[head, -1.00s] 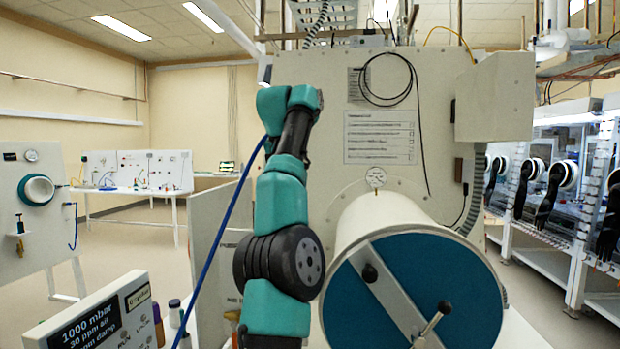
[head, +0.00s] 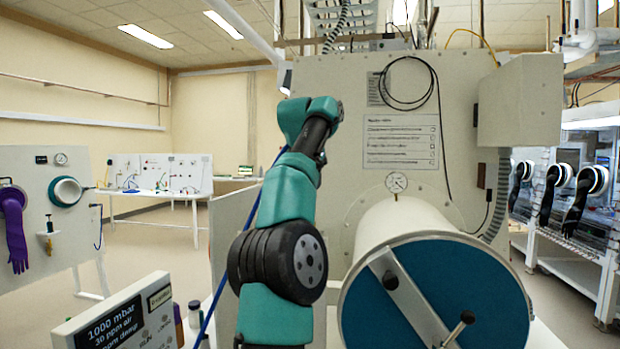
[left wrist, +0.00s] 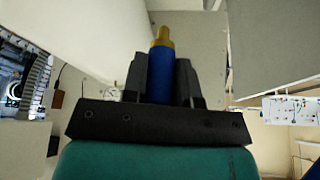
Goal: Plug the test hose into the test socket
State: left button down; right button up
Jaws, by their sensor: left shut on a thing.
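The test hose ends in a blue plug (left wrist: 161,82) with a brass tip, seen in the left wrist view. My left gripper (left wrist: 160,70) is shut on this blue plug, with a black finger on each side. The tip points away from the gripper towards pale panels. In the head view the blue hose (head: 232,272) runs down behind my teal and black arm to the bottom edge. The left gripper itself is hidden in the head view. I cannot make out the test socket in either view. My right gripper is not in view.
A large white cylinder with a blue door (head: 440,292) stands right of my arm, before a grey cabinet (head: 330,90). A display panel (head: 115,325) is at lower left. A glove panel with a purple glove (head: 15,235) stands farther left. Open floor lies beyond.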

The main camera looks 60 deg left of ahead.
pick_arm(q)
jog(key=shift+s+d+f, duration=0.15)
jog(key=shift+f, duration=2.1)
jog(key=shift+f, duration=1.55)
jog(key=c, duration=0.8)
grip_release()
jog(key=shift+r, duration=0.1)
jog(key=v, duration=1.1)
jog(key=shift+r, duration=0.35)
jog(key=shift+s, duration=0.15)
